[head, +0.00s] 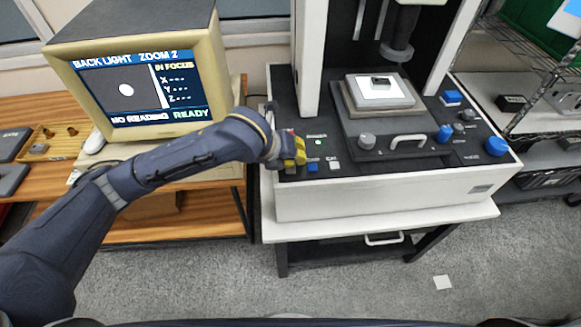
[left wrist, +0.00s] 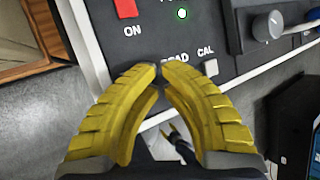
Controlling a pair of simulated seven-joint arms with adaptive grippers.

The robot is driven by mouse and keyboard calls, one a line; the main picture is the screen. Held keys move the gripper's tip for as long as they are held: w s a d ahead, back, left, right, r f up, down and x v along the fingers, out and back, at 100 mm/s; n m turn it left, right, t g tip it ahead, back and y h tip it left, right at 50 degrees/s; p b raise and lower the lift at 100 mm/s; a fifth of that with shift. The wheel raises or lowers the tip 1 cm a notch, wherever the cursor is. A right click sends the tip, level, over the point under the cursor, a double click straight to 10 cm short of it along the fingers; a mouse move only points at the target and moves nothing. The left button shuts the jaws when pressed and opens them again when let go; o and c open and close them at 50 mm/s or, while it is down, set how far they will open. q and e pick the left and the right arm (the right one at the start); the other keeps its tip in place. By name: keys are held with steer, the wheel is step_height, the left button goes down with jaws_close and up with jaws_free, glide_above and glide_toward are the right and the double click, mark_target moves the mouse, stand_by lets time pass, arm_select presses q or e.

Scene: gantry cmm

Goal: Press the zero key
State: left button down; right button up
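The control panel (head: 350,180) is the dark deck of the measuring machine. My left gripper (head: 299,159) is over its front left corner, among the keys, with its yellow fingertips nearly meeting and nothing seen between them. In the left wrist view the fingertips (left wrist: 160,68) cover part of the key row. No ZERO label is readable; the zero key seems hidden under the fingers, and contact cannot be told. A red ON key (left wrist: 125,8), a partly covered READ label (left wrist: 176,58) and a white CAL key (left wrist: 211,67) show around them. The blue key (head: 312,168) shows in the head view.
The monitor (head: 140,80) reads NO READING and READY. A green lamp (left wrist: 182,13) is lit. A grey knob (left wrist: 268,24) and a white handle (head: 408,139) stand to the right.

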arm_select(q)
steer(key=shift+f, duration=0.4)
stand_by(0.8)
steer(key=shift+r, duration=0.8)
steer(key=shift+r, duration=2.5)
